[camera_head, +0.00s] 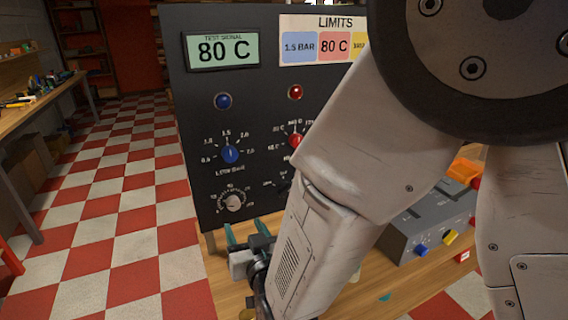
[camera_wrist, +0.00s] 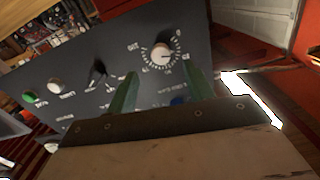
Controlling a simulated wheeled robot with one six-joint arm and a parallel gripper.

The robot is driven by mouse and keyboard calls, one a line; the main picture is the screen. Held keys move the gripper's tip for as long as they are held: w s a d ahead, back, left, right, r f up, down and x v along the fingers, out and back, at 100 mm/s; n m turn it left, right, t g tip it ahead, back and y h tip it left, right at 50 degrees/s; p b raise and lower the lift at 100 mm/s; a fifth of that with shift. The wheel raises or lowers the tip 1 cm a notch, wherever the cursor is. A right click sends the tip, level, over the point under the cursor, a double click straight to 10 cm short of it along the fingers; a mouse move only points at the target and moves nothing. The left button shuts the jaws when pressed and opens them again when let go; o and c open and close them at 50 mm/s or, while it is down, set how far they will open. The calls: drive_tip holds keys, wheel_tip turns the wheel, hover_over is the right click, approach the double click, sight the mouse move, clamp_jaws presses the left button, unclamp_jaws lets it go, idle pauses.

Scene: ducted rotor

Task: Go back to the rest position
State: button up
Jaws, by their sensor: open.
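My gripper (camera_head: 246,232) is low in front of the dark control panel (camera_head: 200,120) in the head view, just below its white knob. In the wrist view its two green fingers (camera_wrist: 157,90) stand apart with nothing between them, pointing at the panel face (camera_wrist: 75,75). The white dial knob (camera_wrist: 161,54) shows just beyond the fingers; I cannot tell whether they touch the panel. My arm covers the right part of the panel in the head view.
A wooden table (camera_head: 226,285) carries the panel. A grey box (camera_head: 432,225) with blue and yellow knobs sits on the table at the right. A workbench (camera_head: 45,105) with tools is at the far left. The red and white checkered floor (camera_head: 120,190) between is clear.

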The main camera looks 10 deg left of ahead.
drive_tip(key=s+f+g, duration=0.1)
drive_tip(key=f, duration=0.1)
drive_tip(key=s+f+g+h, duration=0.1)
drive_tip(key=f+g, duration=0.1)
drive_tip(key=f, duration=0.1)
drive_tip(key=s+f+n+g, duration=0.1)
drive_tip(key=f+g, duration=0.1)
drive_tip(key=f, duration=0.1)
drive_tip(key=shift+h, duration=0.4)
drive_tip(key=shift+s+d+f+g+h, duration=0.4)
drive_tip(key=shift+s+d+f+g, duration=0.15)
drive_tip(key=shift+g, duration=0.25)
drive_tip(key=d+g, duration=0.1)
drive_tip(key=s+d+g+h, duration=0.1)
drive_tip(key=d, duration=0.1)
drive_tip(key=d+g, duration=0.1)
drive_tip(key=shift+s+d+h, duration=0.3)
drive_tip(key=shift+s+h, duration=0.1)
drive_tip(key=s+d+r+m+g+h, duration=0.1)
drive_tip(key=s+d+r+m, duration=0.1)
drive_tip(key=s+d+r, duration=0.2)
drive_tip(key=s+d+r+m+g+h, duration=0.1)
drive_tip(key=s+d+r, duration=0.4)
drive_tip(key=d+r, duration=0.5)
drive_tip(key=s+d+r+m+g+h, duration=0.2)
drive_tip(key=s+d+r, duration=0.3)
drive_tip(key=d, duration=1.6)
wheel_tip(320, 180, up, 2)
drive_tip(key=shift+r+m+h, duration=0.2)
drive_tip(key=shift+m+h, duration=0.3)
